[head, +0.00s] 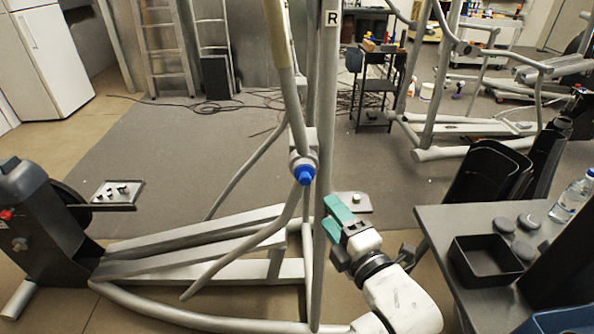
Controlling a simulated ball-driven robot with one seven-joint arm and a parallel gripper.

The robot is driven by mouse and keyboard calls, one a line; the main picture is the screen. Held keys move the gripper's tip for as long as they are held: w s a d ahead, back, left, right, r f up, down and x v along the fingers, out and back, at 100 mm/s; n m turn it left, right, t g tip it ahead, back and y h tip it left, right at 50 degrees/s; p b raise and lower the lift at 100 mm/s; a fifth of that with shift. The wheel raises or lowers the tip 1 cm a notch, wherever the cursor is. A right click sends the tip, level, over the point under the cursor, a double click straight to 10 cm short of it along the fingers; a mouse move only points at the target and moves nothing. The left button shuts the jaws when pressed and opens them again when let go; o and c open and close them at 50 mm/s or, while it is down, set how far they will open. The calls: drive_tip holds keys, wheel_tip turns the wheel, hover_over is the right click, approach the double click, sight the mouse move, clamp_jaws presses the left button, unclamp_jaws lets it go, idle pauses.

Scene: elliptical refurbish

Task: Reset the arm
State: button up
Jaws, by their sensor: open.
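My gripper (342,240) shows in the head view at the lower middle, on the end of my white arm (398,300). It has teal and dark parts and points up and to the left. It is open, and I see nothing held in it. It is beside the elliptical machine's grey upright post (328,130); whether it touches the post I cannot tell. A blue cap (304,174) sits on the machine's pivot joint, up and left of my gripper.
The elliptical's rails (200,245) fill the lower left. At right, a grey table (450,225) holds a black tray (486,260), several dark round parts and a water bottle (572,196). A black cart (374,95) stands behind.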

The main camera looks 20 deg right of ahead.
drive_tip(key=s+d+f+m+g+h, duration=0.1)
drive_tip(key=s+d+f+m+g, duration=0.2)
drive_tip(key=s+f+m+g, duration=0.4)
drive_tip(key=s+d+f+m+g+h, duration=0.1)
drive_tip(key=s+d+f+m+g, duration=0.25)
drive_tip(key=f, duration=0.65)
drive_tip(key=s+f+m+g, duration=0.3)
drive_tip(key=s+m, duration=0.1)
drive_tip(key=s, duration=0.5)
drive_tip(key=s+f+m+g, duration=0.3)
drive_tip(key=s+m, duration=0.1)
drive_tip(key=s, duration=0.6)
drive_tip(key=shift+a+f+m+y, duration=0.2)
drive_tip(key=shift+a+m+y, duration=0.1)
drive_tip(key=shift+a+m, duration=0.1)
drive_tip(key=shift+g, duration=0.25)
